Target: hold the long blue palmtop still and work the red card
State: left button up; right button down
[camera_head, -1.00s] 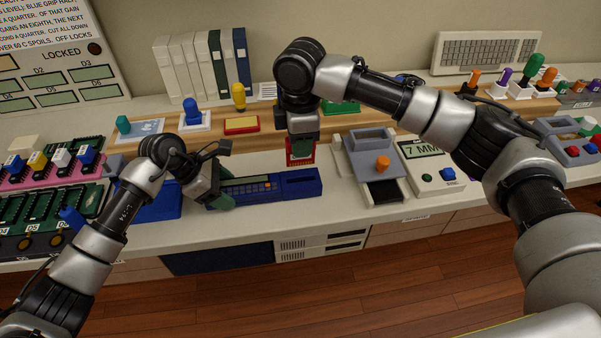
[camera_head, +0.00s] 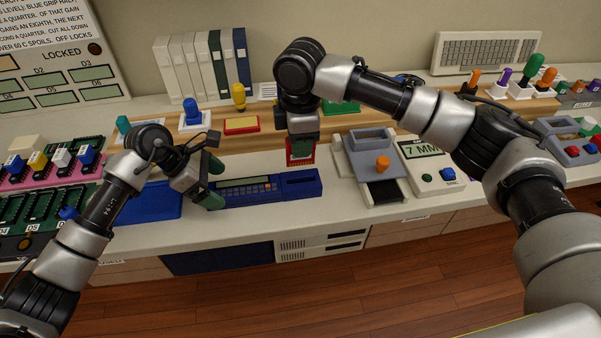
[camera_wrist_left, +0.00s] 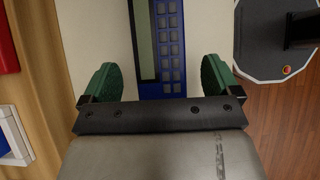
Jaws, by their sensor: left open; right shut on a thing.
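The long blue palmtop (camera_head: 256,196) lies on the white bench in the head view, with a screen, a key row and a raised right part. My left gripper (camera_head: 214,183) is open at its left end. In the left wrist view the palmtop (camera_wrist_left: 176,45) reaches between the two spread green fingers (camera_wrist_left: 160,82), with a gap on both sides. My right gripper (camera_head: 301,140) is shut on the red card (camera_head: 291,160) and holds it upright, just behind the palmtop's raised right part. The card's upper part is hidden by the gripper.
A blue tray or mat (camera_head: 160,203) lies left of the palmtop. A grey device with an orange knob (camera_head: 382,162) stands to the right. A wooden shelf (camera_head: 230,140) with a red and yellow pad (camera_head: 241,125) runs behind. The bench's front edge is close in front.

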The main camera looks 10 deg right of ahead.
pick_arm(q)
jog(key=shift+v, duration=2.3)
jog(key=v, duration=1.2)
jog(key=shift+f, duration=0.1)
